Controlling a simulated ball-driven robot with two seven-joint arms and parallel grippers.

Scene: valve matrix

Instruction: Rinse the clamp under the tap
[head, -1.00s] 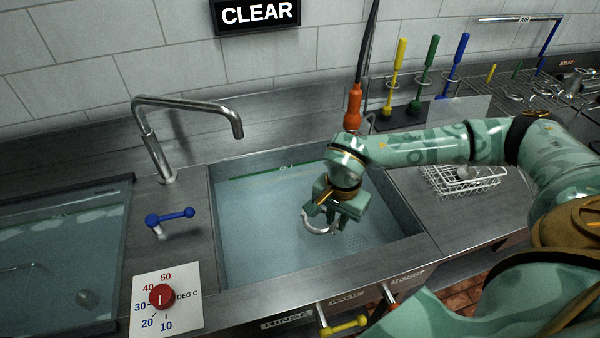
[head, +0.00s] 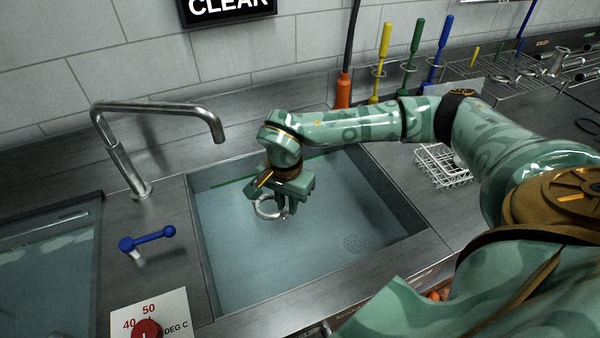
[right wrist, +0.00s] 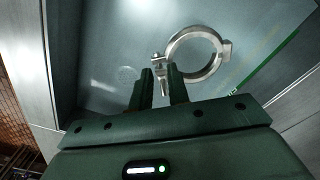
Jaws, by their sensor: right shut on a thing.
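The clamp (head: 259,213) is a silver metal ring with a small bolt and lug. My right gripper (head: 281,204) is shut on it and holds it over the sink (head: 310,285). In the right wrist view the clamp (right wrist: 222,50) sticks out beyond the fingertips of the gripper (right wrist: 160,80), gripped by its bolt side. The tap (head: 160,108) is a bent steel pipe left of the sink. Its spout end is up and left of the clamp in the head view. I see no stream from it. My left gripper is out of view.
A blue lever (head: 148,239) stands on the counter below the tap, with a red temperature dial (head: 146,331) near it. A second basin (head: 45,245) lies at the left. A white wire basket (head: 443,168) and coloured brushes (head: 414,58) are at the right.

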